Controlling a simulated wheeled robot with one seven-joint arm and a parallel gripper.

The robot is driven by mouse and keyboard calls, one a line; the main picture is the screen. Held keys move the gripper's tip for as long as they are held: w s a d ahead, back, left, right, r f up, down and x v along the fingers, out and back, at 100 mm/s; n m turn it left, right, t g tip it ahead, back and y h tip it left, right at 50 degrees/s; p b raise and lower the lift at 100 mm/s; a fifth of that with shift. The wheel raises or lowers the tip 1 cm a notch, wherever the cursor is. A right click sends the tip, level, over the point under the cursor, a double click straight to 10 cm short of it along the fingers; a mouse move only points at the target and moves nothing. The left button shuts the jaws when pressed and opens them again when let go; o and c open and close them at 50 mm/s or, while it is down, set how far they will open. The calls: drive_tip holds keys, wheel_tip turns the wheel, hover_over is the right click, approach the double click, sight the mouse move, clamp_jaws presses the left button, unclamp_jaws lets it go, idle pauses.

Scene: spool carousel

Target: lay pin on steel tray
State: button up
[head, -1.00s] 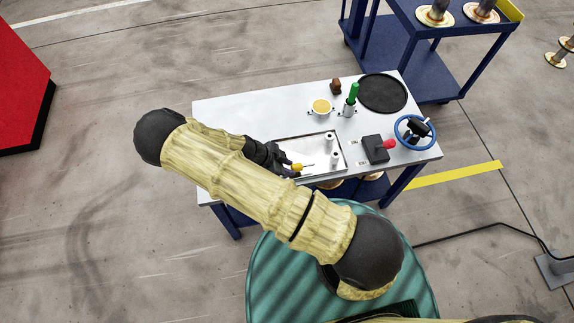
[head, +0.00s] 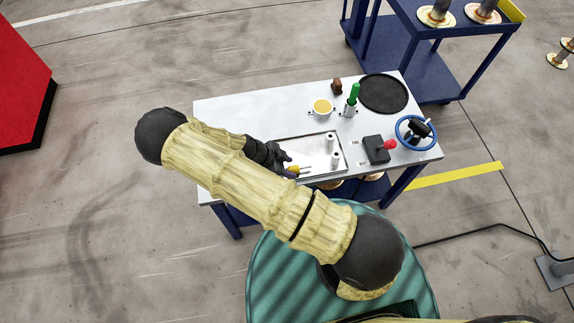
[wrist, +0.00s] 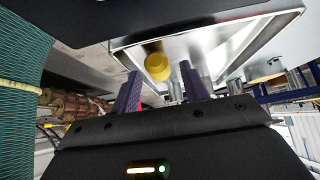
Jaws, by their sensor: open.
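The pin (head: 293,169) has a yellow knob and a short grey shaft pointing right. It appears to lie in the left front part of the steel tray (head: 312,152), a shallow metal tray on the table. My gripper (head: 284,164) is at the tray's left side, close to the yellow knob. In the wrist view its two dark purple fingers (wrist: 160,84) are spread apart. The yellow knob of the pin (wrist: 158,66) shows between and beyond their tips, against the tray (wrist: 205,50). Most of my gripper is dark and partly hidden by my arm in the head view.
Two metal posts (head: 331,142) stand at the tray's right side. A yellow-topped cup (head: 322,106), a green-handled tool (head: 353,93), a dark round mat (head: 383,93), a black box with a red knob (head: 376,149) and a blue handwheel (head: 411,144) are also on the table.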

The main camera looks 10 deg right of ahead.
drive_tip(key=shift+s+f, duration=0.1)
drive_tip(key=shift+s, duration=0.2)
drive_tip(key=shift+w+a+r, duration=0.15)
drive_tip(key=shift+a+r, duration=0.05)
drive_tip(key=shift+r, duration=0.1)
drive_tip(key=v, duration=1.6)
drive_tip(key=shift+a+r+b, duration=0.25)
drive_tip(key=shift+r+b, duration=0.05)
drive_tip(key=shift+b, duration=0.15)
drive_tip(key=shift+w, duration=0.1)
drive_tip(key=s+d+r+n+t+y+p, duration=0.1)
drive_tip(key=s+d+r+n+y+p, duration=0.1)
drive_tip(key=d+r+n, duration=0.3)
drive_tip(key=s+d+r+n+y+p, duration=0.2)
drive_tip(key=d+r+n, duration=0.3)
drive_tip(key=r, duration=0.7)
drive_tip(key=s+d+r+n+t+y+p, duration=0.1)
drive_tip(key=s+d+r+n+y+p, duration=0.2)
drive_tip(key=d+r+n, duration=0.2)
wheel_tip(320, 180, up, 3)
drive_tip(key=n, duration=0.3)
drive_tip(key=shift+s+d+r+t+y, duration=0.25)
drive_tip(key=shift+s+d+t+y, duration=0.05)
drive_tip(key=shift+s+d, duration=0.1)
